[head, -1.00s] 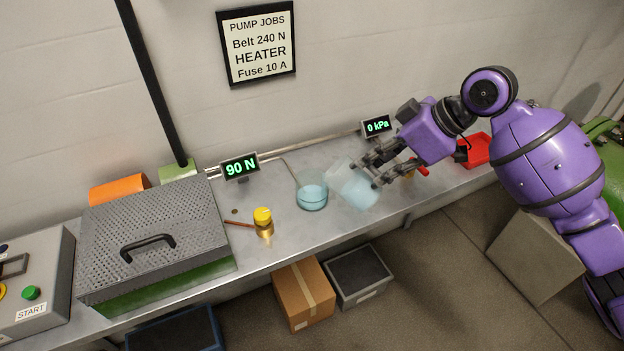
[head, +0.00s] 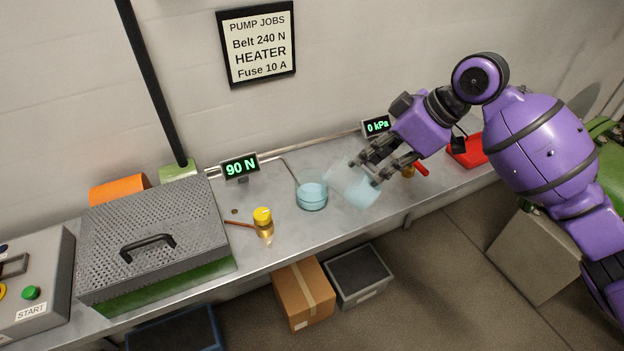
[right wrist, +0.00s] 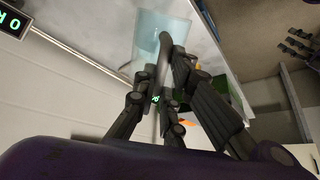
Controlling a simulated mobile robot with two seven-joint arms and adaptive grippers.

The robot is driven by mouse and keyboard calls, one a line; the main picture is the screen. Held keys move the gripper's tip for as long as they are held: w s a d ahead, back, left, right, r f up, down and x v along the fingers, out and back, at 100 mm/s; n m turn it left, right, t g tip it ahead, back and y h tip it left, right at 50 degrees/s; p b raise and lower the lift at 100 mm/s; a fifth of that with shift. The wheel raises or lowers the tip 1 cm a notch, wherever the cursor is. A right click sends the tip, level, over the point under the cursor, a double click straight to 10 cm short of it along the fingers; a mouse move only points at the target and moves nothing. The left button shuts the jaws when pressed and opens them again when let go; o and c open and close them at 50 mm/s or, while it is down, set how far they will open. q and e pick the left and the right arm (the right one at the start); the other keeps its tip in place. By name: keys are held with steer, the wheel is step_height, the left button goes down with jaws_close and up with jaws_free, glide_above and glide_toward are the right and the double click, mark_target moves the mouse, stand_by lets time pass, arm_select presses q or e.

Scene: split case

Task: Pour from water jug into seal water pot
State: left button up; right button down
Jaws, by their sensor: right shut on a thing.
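The water jug (head: 354,187) is clear, with pale blue water in it. It is tilted to the left above the bench, its mouth end close to the right side of the seal water pot. My right gripper (head: 374,166) is shut on the jug from its right side. The jug also shows in the right wrist view (right wrist: 150,34), beyond the dark fingers. The seal water pot (head: 312,201) is a round glass vessel standing upright on the bench, with pale blue water inside. I cannot make out a stream between them.
A yellow-capped brass piece (head: 263,222) stands left of the pot. A perforated grey cover (head: 150,230) fills the bench's left part. A red tray (head: 466,152) lies at right. Displays read 90 N (head: 240,166) and 0 kPa (head: 376,126). The bench before the pot is clear.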

steer(key=shift+w+a+r+g+h, duration=0.4)
steer(key=shift+a+r+h, duration=0.2)
steer(key=shift+r+h, duration=0.2)
stand_by(1.5)
steer(key=d+f+y, duration=0.1)
steer(key=s+d+f+t+y, duration=0.1)
steer(key=shift+s+f, duration=0.15)
steer(key=shift+f, duration=0.15)
steer(key=shift+r+y, duration=0.15)
steer(key=shift+y, duration=0.15)
steer(key=shift+d+t+y, duration=0.1)
steer(key=shift+t+y, duration=0.2)
steer(key=shift+t, duration=0.1)
steer(key=shift+s+d+f+t+y, duration=0.3)
steer(key=shift+d+f+y, duration=0.05)
steer(key=shift+f+y, duration=0.1)
steer(key=s+d+f+t+y, duration=0.3)
steer(key=d+f+y, duration=0.3)
steer(key=f, duration=0.3)
steer(key=shift+s+f+t+y, duration=0.15)
steer(key=shift+s+t+y, duration=0.15)
steer(key=shift+t+y, duration=0.45)
steer(key=shift+d, duration=0.1)
